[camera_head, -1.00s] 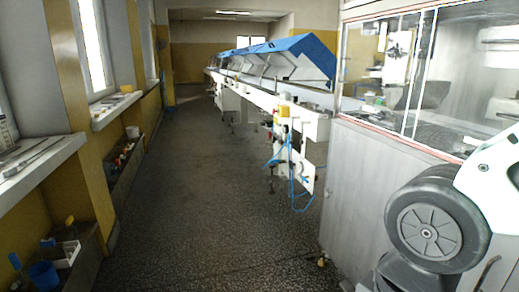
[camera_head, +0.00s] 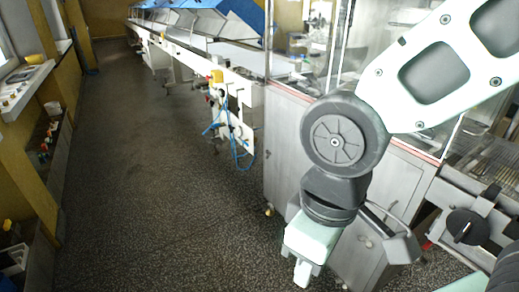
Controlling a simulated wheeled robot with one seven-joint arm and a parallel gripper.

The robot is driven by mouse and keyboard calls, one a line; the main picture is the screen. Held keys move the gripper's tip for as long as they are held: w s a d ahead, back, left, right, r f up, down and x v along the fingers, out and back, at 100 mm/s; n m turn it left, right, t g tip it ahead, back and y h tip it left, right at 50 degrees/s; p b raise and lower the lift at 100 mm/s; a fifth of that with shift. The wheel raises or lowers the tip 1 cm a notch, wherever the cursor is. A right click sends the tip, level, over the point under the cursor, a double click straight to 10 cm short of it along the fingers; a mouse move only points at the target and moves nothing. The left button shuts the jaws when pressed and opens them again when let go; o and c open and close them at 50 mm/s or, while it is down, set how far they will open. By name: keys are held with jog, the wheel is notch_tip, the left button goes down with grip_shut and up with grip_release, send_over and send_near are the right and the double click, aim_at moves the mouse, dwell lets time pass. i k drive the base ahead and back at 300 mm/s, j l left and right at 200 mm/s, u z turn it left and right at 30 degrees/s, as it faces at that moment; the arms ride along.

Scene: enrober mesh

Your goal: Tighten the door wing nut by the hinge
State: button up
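My arm (camera_head: 345,140) comes in from the upper right and bends down in front of the steel cabinet (camera_head: 290,130). Its lower end (camera_head: 312,240) is a pale green block with a small stub pointing at the floor. I cannot make out my gripper's fingers there, or anything held. The cabinet has a glazed upper part with a red-edged frame. I cannot make out the door wing nut or the hinge; my arm covers part of the cabinet front.
A machine with a black knob (camera_head: 465,227) and a wire mesh belt (camera_head: 490,150) stands at the right. A long conveyor line (camera_head: 190,60) with blue covers runs back from the cabinet. Window ledges (camera_head: 25,88) line the left wall. The dark speckled floor (camera_head: 150,190) between is clear.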

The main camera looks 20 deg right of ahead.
aim_at(268, 152)
jog(key=i+l+u, duration=0.1)
jog(key=i+u, duration=0.2)
jog(key=i, duration=1.8)
